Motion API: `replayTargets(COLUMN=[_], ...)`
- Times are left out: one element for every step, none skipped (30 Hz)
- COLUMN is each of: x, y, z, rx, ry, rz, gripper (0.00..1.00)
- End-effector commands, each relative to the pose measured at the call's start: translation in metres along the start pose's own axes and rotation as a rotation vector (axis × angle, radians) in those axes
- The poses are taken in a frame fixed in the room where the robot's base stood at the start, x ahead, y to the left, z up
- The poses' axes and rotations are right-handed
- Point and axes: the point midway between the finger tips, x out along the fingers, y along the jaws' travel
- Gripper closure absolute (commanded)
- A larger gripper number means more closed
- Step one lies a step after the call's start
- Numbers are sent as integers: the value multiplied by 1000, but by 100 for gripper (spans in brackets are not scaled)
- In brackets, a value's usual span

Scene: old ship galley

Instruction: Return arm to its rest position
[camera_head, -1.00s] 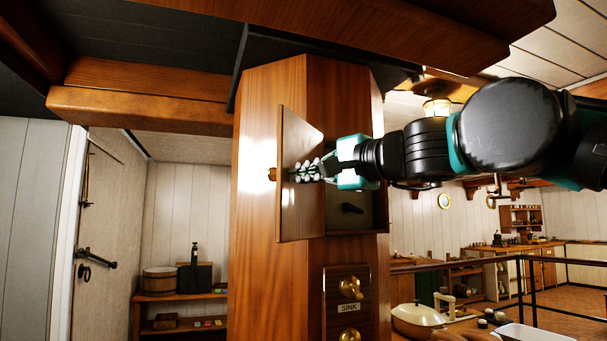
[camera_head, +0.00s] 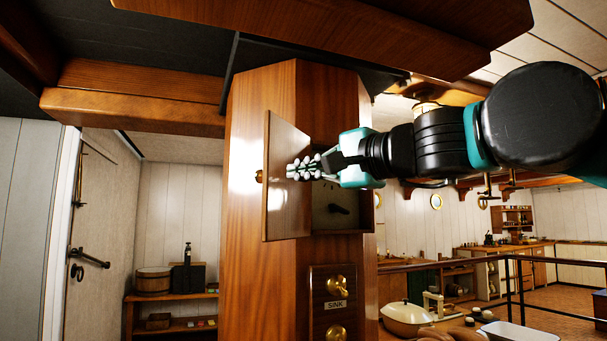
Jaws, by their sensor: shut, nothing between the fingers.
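My gripper (camera_head: 303,168) is shut and empty, with its fingers pointing left. It is in front of the open wooden cabinet door (camera_head: 285,185) on the wooden column (camera_head: 270,270). I cannot tell whether the fingertips touch the door. My arm comes in from the right edge of the picture. Behind the gripper is the open cabinet box (camera_head: 357,212), with a dark handle or lever (camera_head: 339,209) inside. The upper part of the box is hidden by my gripper.
A panel with brass knobs marked SINK (camera_head: 334,306) is below the box. A wooden beam (camera_head: 420,25) hangs overhead. At lower right are a cream pot (camera_head: 406,320), a white tray (camera_head: 515,332) and a dark railing (camera_head: 560,312). Shelves (camera_head: 170,298) stand at left.

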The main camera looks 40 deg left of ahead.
Motion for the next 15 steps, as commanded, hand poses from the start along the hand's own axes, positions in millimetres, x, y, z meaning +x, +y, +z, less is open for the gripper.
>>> replayTargets(x=[-6, -8, -11, -14, -16, -20, -21, -23, -25, -26, -27, -28, -29, -30, -30], y=[0, 0, 0, 0, 0, 0, 0, 0, 0, 0, 0, 0, 0, 0, 0], z=[9, 13, 18, 21, 25, 29, 32, 34, 37, 39, 40, 42, 43, 44, 44], rx=[0, 0, 0, 0, 0, 0, 0, 0, 0, 0, 0, 0, 0, 0, 0], ry=[-5, -5, -5, -5, -4, -4, -4, -3, -3, -3, -2, -2, -2, -1, -1], rz=[0, 0, 0, 0, 0, 0, 0, 0, 0, 0, 0, 0, 0, 0, 0], gripper=[100, 100, 100, 100, 100, 100, 100, 100, 100, 100, 100, 100, 100, 100, 100])
